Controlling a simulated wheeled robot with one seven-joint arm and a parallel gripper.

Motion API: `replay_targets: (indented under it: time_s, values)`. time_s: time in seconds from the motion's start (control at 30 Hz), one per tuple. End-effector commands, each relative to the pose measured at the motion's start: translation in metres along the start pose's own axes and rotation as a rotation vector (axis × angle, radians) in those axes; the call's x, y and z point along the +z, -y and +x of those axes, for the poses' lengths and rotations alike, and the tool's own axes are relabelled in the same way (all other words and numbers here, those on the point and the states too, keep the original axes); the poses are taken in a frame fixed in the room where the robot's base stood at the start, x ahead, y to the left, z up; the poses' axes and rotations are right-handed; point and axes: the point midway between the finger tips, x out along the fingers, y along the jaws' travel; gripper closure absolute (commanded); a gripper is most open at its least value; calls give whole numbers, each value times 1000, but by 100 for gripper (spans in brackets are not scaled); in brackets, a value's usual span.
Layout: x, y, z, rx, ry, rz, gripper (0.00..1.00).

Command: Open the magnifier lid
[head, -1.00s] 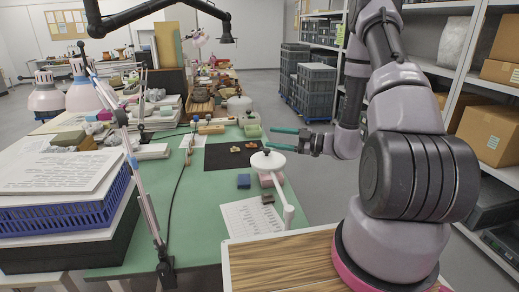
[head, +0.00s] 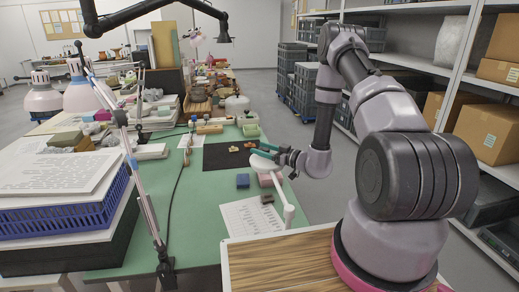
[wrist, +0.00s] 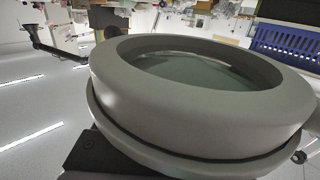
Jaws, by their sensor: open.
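The magnifier is a white round head (head: 260,163) on a pale arm (head: 286,205) at the right edge of the green table. In the wrist view its thick grey-white ring (wrist: 200,120) fills the middle, with a greenish lens inside and a dark seam around the lower side. The lid looks shut against the body, but I cannot be sure. My gripper (head: 265,151), with teal fingers, is open at the magnifier's right and far side, overlapping it in the head view. Whether the fingers touch it cannot be told. The black knob on top is hidden now.
A wood-topped surface (head: 285,266) is in front. The aisle to the right is open floor.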

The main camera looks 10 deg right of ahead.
Motion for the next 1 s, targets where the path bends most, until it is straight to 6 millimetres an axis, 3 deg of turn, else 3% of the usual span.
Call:
replay_targets:
  time_s: [0.13,0.4,0.43,0.6,1.0]
  values:
    - [0,0,10,-1,0,-2,35]
    - [0,0,12,0,0,-1,35]
    - [0,0,12,0,0,-1,39]
    - [0,0,11,0,0,-1,100]
    - [0,0,11,-1,0,-1,100]
